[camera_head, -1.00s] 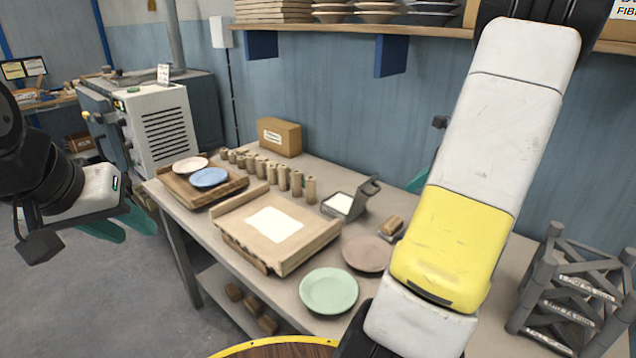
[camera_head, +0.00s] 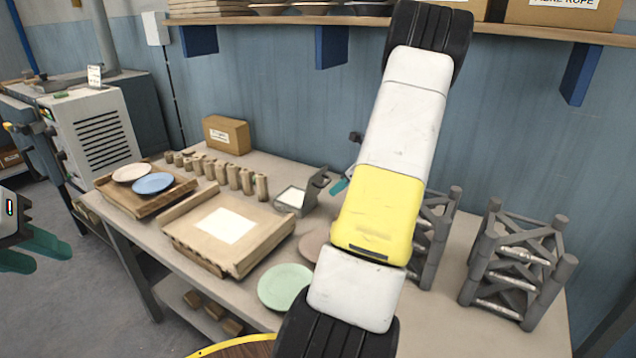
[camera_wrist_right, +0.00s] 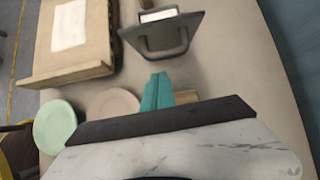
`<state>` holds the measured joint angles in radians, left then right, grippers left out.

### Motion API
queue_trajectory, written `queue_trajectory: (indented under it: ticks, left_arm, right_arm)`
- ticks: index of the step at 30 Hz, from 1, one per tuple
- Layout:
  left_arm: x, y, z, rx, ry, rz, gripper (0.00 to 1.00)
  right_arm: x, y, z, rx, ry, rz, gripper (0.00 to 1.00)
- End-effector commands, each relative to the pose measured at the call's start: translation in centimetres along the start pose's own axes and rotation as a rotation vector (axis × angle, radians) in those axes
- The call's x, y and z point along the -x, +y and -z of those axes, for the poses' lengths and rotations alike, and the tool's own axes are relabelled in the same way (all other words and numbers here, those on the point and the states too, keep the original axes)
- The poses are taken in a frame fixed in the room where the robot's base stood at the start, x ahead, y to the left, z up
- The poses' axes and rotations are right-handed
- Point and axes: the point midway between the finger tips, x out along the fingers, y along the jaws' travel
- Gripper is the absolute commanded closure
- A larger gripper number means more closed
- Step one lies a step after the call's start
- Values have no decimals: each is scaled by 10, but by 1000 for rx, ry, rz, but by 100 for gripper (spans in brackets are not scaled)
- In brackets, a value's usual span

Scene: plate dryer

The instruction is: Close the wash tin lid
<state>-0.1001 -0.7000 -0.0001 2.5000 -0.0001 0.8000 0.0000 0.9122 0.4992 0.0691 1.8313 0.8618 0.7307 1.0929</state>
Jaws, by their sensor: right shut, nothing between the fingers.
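The wash tin (camera_head: 291,199) is a small grey box with a white inside, on the table. Its grey lid (camera_head: 317,184) stands raised at the tin's right side. In the right wrist view the lid (camera_wrist_right: 160,36), with its loop handle, is at the top, and the tin (camera_wrist_right: 158,15) is partly hidden behind it. My right gripper (camera_wrist_right: 157,92) is shut and empty, a little apart from the lid on the side away from the tin. In the head view its teal fingertips (camera_head: 340,185) show beside the lid, partly behind my arm. My left gripper (camera_head: 35,248) is open and empty, left of the table.
A wooden press board (camera_head: 185,237) lies left of the tin, with several small wooden cylinders (camera_head: 232,177) behind it. A green plate (camera_head: 284,288) and a brown plate (camera_head: 311,245) lie in front. Grey racks (camera_head: 515,265) stand at right.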

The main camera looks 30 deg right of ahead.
Motion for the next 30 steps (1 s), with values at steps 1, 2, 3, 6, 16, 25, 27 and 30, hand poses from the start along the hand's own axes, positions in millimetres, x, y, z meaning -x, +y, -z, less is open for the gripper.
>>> queue_trajectory:
  ticks: [1,2,3,6,16,25,27,30]
  left_arm:
    - [0,0,0,0,0,0,66]
    - [0,0,0,0,0,0,66]
    - [0,0,0,0,0,0,66]
    - [0,0,0,0,0,0,66]
    - [0,0,0,0,0,0,66]
    - [0,0,0,0,0,0,66]
    - [0,0,0,0,0,0,66]
    - [0,0,0,0,0,0,66]
  right_arm:
    - [-1,0,-5,1,0,0,100]
    - [-2,0,-7,1,1,0,100]
    - [-2,0,-10,2,1,0,100]
    - [-3,0,-13,0,1,1,100]
    - [-3,0,-13,0,2,0,100]
    - [-3,0,-24,7,58,-2,100]
    - [-3,0,-29,8,91,-3,100]
    - [-4,1,-38,9,154,-6,100]
